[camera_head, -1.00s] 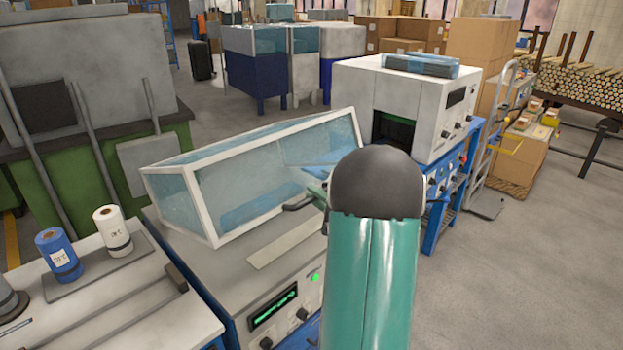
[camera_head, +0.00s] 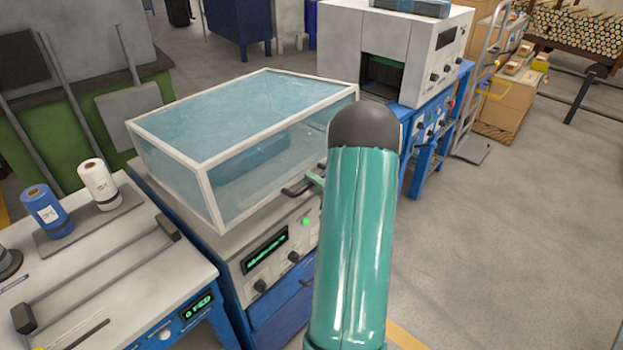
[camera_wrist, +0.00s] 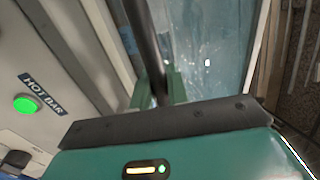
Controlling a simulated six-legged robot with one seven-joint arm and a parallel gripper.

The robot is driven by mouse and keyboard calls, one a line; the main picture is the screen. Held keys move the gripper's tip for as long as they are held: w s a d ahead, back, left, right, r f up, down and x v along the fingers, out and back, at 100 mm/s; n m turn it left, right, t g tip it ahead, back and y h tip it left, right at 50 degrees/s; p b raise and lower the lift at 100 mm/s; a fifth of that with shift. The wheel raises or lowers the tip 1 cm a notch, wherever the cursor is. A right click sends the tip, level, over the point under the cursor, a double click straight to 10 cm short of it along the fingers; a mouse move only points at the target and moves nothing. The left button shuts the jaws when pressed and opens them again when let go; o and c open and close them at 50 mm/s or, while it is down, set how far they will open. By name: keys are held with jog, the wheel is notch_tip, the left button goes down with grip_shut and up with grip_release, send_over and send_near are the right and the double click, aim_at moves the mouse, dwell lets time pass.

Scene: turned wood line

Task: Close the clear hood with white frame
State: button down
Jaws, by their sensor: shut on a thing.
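The clear hood with white frame (camera_head: 250,107) sits low over the machine (camera_head: 283,235) in the head view, its top panel looking about level. I cannot tell whether its front lower edge touches the machine all along. A blue wrapped item shows through the clear front (camera_head: 232,190). A dark handle bar (camera_head: 296,190) sticks out from the hood's front; it also crosses the wrist view (camera_wrist: 144,35). My gripper (camera_wrist: 160,88) is shut on this handle bar, with green fingers on both sides. In the head view my gripper (camera_head: 315,180) is mostly hidden behind my green arm.
Left stands a white bench (camera_head: 110,255) with a blue roll (camera_head: 48,212) and a white roll (camera_head: 100,184). A boxy white machine (camera_head: 420,50) stands behind right. A green button (camera_wrist: 26,105) shows beside my gripper in the wrist view. Floor at right (camera_head: 500,250) is clear.

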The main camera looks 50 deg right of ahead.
jog(key=shift+s, duration=0.2)
jog(key=c, duration=1.8)
grip_release()
jog(key=o, duration=0.4)
jog(key=shift+s+r, duration=0.1)
jog(key=shift+s, duration=0.1)
jog(key=shift+w, duration=0.25)
jog(key=s+f, duration=0.2)
jog(key=s, duration=1.1)
jog(key=shift+s+a+f, duration=0.2)
jog(key=shift+s+a, duration=0.1)
jog(key=shift+a, duration=0.1)
